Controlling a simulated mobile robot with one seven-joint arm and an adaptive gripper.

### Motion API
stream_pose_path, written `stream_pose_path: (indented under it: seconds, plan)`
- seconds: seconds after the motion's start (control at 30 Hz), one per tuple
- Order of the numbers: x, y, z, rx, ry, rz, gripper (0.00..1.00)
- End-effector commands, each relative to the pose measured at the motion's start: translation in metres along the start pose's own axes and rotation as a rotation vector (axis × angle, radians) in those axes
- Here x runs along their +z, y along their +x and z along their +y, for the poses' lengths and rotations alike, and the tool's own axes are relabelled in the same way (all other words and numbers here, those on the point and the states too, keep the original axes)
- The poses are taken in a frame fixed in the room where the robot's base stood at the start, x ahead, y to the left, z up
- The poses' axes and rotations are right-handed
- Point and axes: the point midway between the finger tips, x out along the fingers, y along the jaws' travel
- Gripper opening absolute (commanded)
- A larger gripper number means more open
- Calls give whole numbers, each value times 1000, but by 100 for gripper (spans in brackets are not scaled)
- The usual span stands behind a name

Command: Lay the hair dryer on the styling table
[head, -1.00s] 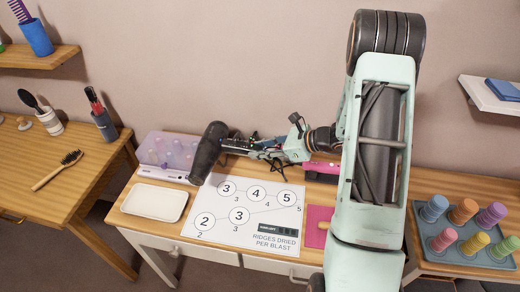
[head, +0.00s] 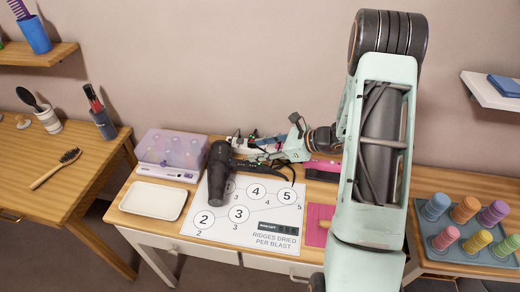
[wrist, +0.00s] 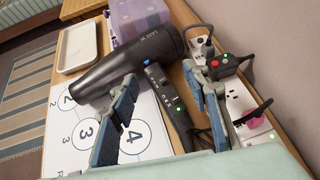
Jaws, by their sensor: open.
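The black hair dryer (head: 219,172) lies on its side on the numbered sheet (head: 207,231) on the styling table (head: 125,216). Its barrel points toward the table's front and its handle runs right. In the wrist view the dryer (wrist: 128,62) shows its handle between the fingers of my gripper (wrist: 161,78). The fingers are spread, with a gap on each side of the handle. In the head view my gripper (head: 262,150) is at the handle's back side, partly hidden by clutter and my arm.
A white tray (head: 153,200) and a translucent purple case (head: 172,150) are left of the dryer. A power strip (wrist: 235,98) with plugs and cords lies beside my right finger. A pink mat (head: 316,222) lies right of the sheet.

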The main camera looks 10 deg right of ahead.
Motion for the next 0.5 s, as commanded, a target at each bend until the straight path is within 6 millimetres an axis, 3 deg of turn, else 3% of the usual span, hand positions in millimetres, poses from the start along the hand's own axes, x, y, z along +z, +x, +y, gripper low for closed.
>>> stream_pose_path:
  seconds: [0.23,0.5]
  plan:
    - [12,-13,-2,-3,0,0,43]
    - [9,-78,-2,-5,-1,0,43]
